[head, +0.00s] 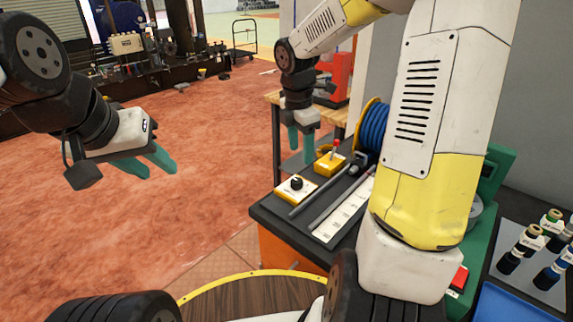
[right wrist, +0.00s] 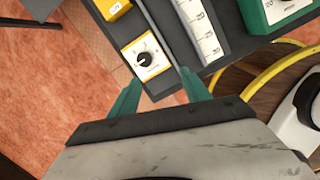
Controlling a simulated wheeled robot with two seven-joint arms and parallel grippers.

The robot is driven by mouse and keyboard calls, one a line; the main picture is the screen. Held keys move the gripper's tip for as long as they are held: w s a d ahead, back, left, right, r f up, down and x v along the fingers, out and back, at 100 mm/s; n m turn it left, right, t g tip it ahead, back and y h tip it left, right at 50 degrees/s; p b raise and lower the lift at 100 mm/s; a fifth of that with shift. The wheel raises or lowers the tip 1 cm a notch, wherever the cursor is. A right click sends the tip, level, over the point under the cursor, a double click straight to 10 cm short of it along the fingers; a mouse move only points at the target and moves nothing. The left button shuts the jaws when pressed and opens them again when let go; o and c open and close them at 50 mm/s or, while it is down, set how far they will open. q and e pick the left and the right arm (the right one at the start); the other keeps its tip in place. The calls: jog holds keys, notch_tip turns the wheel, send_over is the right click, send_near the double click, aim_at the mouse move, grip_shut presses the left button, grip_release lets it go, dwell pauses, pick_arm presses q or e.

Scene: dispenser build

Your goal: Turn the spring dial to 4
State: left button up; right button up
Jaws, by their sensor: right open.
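The spring dial (head: 296,189) appears to be the black knob on a white, yellow-edged plate at the near left corner of the dark bench. It also shows in the right wrist view (right wrist: 146,59), with a scale around the knob too small to read. My right gripper (head: 301,150) is open and empty above the bench's left edge. In the right wrist view its green fingertips (right wrist: 160,82) are apart, with the dial just beyond and between them; no contact shows. My left gripper (head: 158,168) has its green fingers apart, empty, over the red floor.
A yellow box with a red-topped lever (head: 330,160) stands behind the dial. Dark rails and a white scale strip (head: 345,212) lie to its right. A blue hose reel (head: 372,125) stands behind them. A round wooden table (head: 250,300) is in front.

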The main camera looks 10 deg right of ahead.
aim_at(297, 180)
jog(key=w+f+n, duration=0.2)
jog(key=f+n, duration=0.1)
jog(key=w+f+n, duration=0.3)
jog(key=shift+d+g+y, duration=0.2)
jog(key=shift+g+y, duration=0.2)
notch_tip(297, 180, down, 8)
jog(key=shift+w+r, duration=0.1)
jog(key=shift+c, duration=0.3)
grip_shut()
